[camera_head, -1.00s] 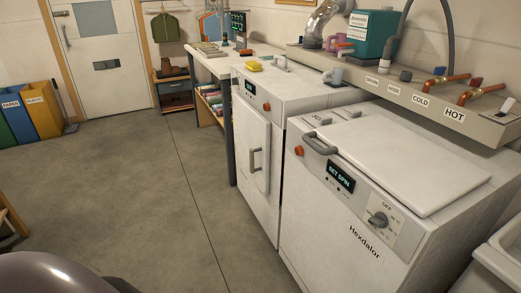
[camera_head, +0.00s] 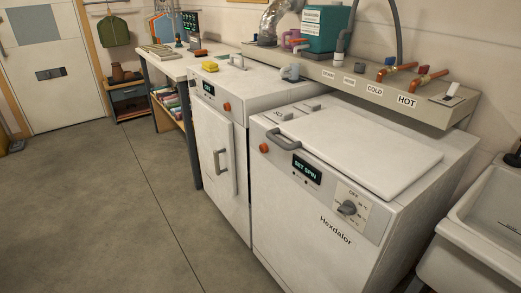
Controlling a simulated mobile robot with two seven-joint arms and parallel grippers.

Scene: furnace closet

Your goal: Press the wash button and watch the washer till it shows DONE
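The white washer marked Hexdalor (camera_head: 335,240) stands at the centre right with its flat lid (camera_head: 350,145) closed. Its small dark display (camera_head: 307,171) reads SET SPIN. A round orange-red button (camera_head: 264,148) sits on its front at the left, beside a grey handle (camera_head: 283,138). A dark dial (camera_head: 347,208) is right of the display, with OFF above it. Small flat parts (camera_head: 280,115) lie behind the handle on top; their lettering is too small to read. Neither of my grippers is in view.
A second white machine (camera_head: 218,150) with a door handle and orange button adjoins on the left. A pipe shelf (camera_head: 345,88) labelled COLD and HOT runs behind. A sink (camera_head: 480,240) stands at right. The floor (camera_head: 100,200) at left is clear.

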